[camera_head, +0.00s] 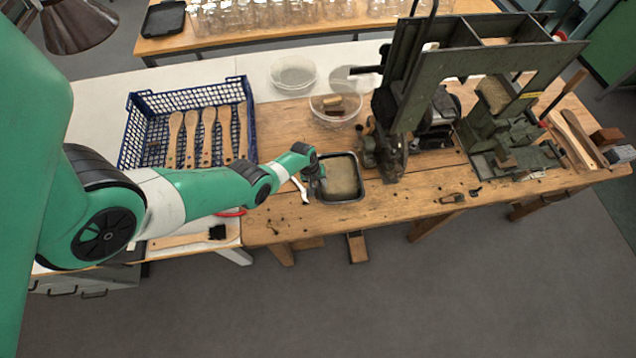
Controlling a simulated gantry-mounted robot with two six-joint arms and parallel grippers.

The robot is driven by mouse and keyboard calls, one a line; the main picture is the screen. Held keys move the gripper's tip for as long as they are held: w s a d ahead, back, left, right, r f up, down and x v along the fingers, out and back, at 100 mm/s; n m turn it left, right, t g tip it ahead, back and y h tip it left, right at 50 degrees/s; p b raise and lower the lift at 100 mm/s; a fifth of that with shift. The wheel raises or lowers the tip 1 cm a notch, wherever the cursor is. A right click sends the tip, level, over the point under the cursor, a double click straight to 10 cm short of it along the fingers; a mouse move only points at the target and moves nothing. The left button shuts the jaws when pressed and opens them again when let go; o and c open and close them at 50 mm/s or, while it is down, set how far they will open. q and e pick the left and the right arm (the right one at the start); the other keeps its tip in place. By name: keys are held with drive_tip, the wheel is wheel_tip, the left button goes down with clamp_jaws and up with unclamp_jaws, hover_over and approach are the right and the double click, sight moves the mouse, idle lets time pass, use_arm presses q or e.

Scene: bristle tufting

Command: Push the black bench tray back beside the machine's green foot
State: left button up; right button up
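The black bench tray (345,201) lies on the wooden bench just left of the machine. It holds a pale tan mass (343,177). The green tufting machine (404,95) stands right of the tray, and its lower part and foot (392,168) come down close to the tray's right side with a narrow gap. My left gripper (311,182) is at the tray's left edge, at the end of my green arm. It overlaps the tray's left rim, and I cannot tell whether it touches it. Its finger opening is too small to read. My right gripper is not in view.
A blue crate (184,96) with wooden brush handles sits left, partly behind my arm. A clear bowl (336,112) with small items stands behind the tray. A second green machine (502,135) stands right. Small metal parts (453,198) lie near the front edge; the bench in front is otherwise mostly clear.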

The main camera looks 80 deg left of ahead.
use_arm(q)
clamp_jaws()
